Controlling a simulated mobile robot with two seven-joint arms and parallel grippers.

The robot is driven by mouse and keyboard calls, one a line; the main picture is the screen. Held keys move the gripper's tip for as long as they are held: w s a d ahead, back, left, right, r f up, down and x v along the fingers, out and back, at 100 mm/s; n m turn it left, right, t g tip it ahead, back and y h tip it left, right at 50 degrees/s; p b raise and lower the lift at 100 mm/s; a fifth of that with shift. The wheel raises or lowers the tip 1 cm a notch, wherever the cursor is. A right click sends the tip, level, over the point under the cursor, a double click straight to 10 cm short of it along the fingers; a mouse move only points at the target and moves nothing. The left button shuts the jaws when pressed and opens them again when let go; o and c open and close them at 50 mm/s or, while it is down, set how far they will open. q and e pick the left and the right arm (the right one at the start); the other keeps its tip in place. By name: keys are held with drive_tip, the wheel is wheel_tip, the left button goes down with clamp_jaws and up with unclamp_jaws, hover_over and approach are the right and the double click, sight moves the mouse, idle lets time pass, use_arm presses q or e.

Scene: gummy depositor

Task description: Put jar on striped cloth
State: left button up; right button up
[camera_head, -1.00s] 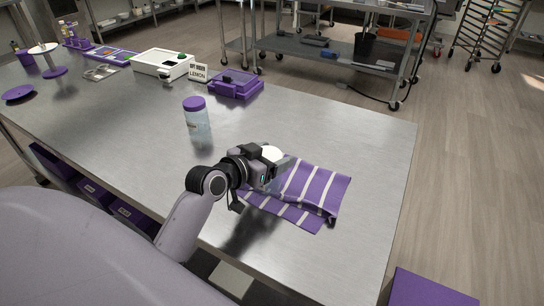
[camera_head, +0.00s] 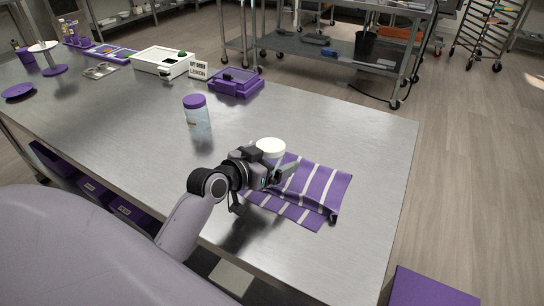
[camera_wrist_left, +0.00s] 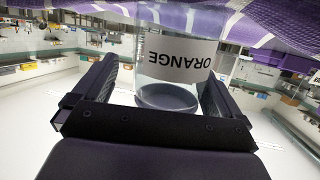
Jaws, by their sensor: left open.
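A clear jar with a white lid (camera_head: 270,146) stands at the back left of the purple-and-white striped cloth (camera_head: 318,185). The jar is upright and partly hidden by my left gripper (camera_head: 276,170). In the left wrist view, which is upside down, the jar (camera_wrist_left: 178,62) carries a white label reading ORANGE and sits between the two spread fingers. The striped cloth (camera_wrist_left: 85,16) shows at the jar's base, though the contact itself is out of frame. My left gripper is open around the jar. My right gripper is not in view.
A purple-lidded jar (camera_head: 197,115) stands left of the cloth on the steel table (camera_head: 360,125). A purple tray (camera_head: 236,83), a LEMON sign (camera_head: 199,70) and a white box (camera_head: 160,62) are farther back. The table is bare right of the cloth.

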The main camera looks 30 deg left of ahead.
use_arm(q)
drive_tip(key=shift+r+p, duration=0.3)
drive_tip(key=shift+r, duration=0.35)
drive_tip(key=shift+s+a+r, duration=0.1)
drive_tip(key=shift+s+r, duration=0.05)
drive_tip(key=shift+s, duration=0.15)
drive_tip(key=v, duration=1.1)
drive_tip(key=shift+s, duration=0.2)
